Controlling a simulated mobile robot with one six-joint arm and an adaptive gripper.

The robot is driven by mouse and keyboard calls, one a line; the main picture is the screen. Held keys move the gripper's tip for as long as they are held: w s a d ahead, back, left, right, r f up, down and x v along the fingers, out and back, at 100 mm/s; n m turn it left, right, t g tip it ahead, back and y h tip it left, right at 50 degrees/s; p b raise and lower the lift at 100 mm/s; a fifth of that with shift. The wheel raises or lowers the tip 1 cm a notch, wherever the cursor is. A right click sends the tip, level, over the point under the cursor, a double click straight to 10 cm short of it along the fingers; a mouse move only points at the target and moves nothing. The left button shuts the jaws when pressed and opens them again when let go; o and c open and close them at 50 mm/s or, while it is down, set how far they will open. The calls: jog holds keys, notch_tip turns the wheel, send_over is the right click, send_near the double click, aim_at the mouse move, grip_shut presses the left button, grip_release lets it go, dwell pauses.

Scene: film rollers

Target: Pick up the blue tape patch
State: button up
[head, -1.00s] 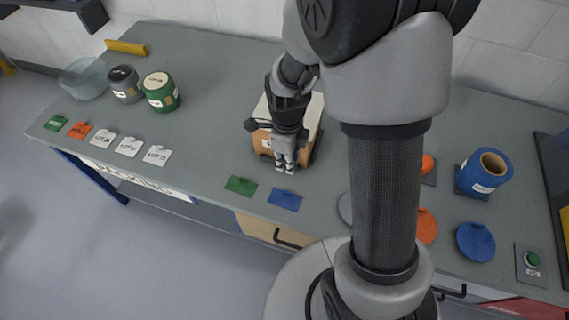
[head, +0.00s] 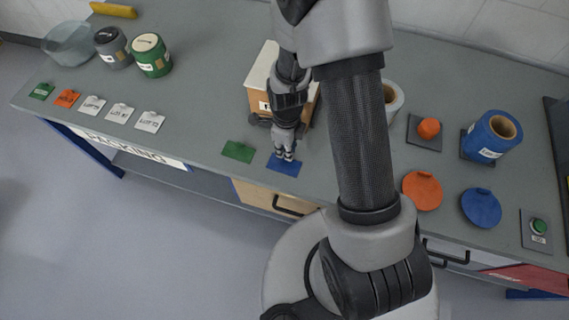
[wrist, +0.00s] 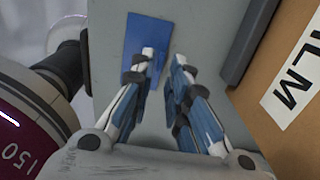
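The blue tape patch (head: 281,167) lies flat near the front edge of the grey bench, just right of a green patch (head: 238,151). My gripper (head: 286,157) points down at it and covers part of it in the head view. In the wrist view, the blue patch (wrist: 146,38) shows beyond and under the fingers. My gripper (wrist: 165,57) is open there, with a gap between the fingertips. The left fingertip overlaps the patch, and the right one shows over grey bench beside it. Whether the fingers touch the patch is not clear.
A wooden box with a pale top (head: 262,68) stands just behind my gripper; its labelled side (wrist: 290,90) is close on the right in the wrist view. White, orange and green patches lie left. Blue roll (head: 490,138), lids and green button (head: 538,226) are right.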

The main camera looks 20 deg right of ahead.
aim_at(284, 164)
notch_tip(284, 164, down, 4)
jog(key=shift+d+r+b, duration=0.1)
jog(key=shift+r+b, duration=0.15)
jog(key=shift+b, duration=0.25)
jog(key=shift+r, duration=0.1)
jog(key=shift+c, duration=0.6)
grip_shut()
